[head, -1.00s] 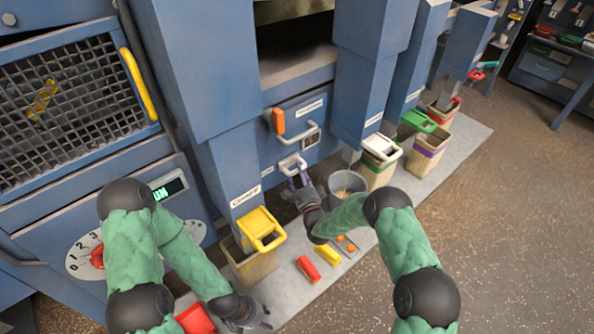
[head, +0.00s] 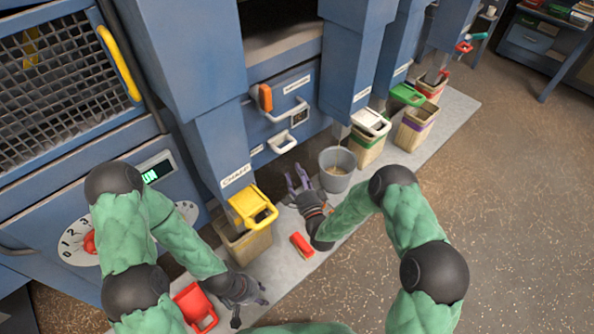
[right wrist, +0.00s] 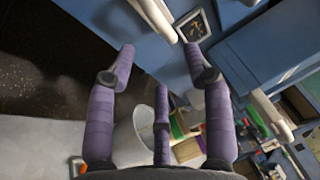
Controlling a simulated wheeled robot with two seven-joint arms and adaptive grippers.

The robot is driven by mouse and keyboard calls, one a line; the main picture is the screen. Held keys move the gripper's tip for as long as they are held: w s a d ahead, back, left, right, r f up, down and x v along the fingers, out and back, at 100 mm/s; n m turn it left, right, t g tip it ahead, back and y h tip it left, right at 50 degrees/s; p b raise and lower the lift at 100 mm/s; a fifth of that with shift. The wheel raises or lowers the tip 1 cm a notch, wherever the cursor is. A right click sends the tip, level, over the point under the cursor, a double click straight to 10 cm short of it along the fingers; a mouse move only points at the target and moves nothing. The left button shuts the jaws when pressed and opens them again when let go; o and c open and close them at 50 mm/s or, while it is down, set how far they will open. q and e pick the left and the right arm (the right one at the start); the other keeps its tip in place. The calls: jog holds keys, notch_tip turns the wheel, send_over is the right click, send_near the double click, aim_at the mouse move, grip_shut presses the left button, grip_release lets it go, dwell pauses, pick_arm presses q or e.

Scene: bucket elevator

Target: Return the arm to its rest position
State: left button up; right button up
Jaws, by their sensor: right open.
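My right gripper (head: 297,178) is open and empty in the head view, just left of the grey bucket (head: 337,168) and below the white drawer handle (head: 282,142). In the right wrist view its purple fingers (right wrist: 160,70) are spread with nothing between them, and the bucket (right wrist: 133,138) shows behind them. My left gripper (head: 250,302) is low in the head view, between the red container (head: 194,304) and the yellow-lidded bin (head: 245,245). Its fingers are small and partly hidden, so I cannot tell whether they are open.
A blue machine with a red dial (head: 89,242) fills the left. Bins with a white lid (head: 371,122) and a green lid (head: 407,95) stand along the grey strip. A red block (head: 302,244) lies on the strip. The brown floor at right is clear.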

jog(key=shift+f, duration=0.1)
jog(key=s+d+f+n+g+h, duration=0.1)
jog(key=s+d+f+n+g, duration=0.1)
jog(key=s+f+n+g, duration=0.35)
jog(key=s+d+f+n+g+h, duration=0.1)
jog(key=s+d+f+n+g, duration=0.1)
jog(key=s+f+g, duration=0.45)
jog(key=s+f+n+g, duration=0.2)
jog(key=s+n+g, duration=0.1)
jog(key=s, duration=0.7)
jog(key=s+f+n+g+p, duration=0.1)
jog(key=s+f+n+g, duration=0.1)
jog(key=s, duration=0.9)
jog(key=shift+s+d+f+n+g+y, duration=0.25)
jog(key=shift+n+g+y, duration=0.2)
jog(key=shift+g, duration=0.45)
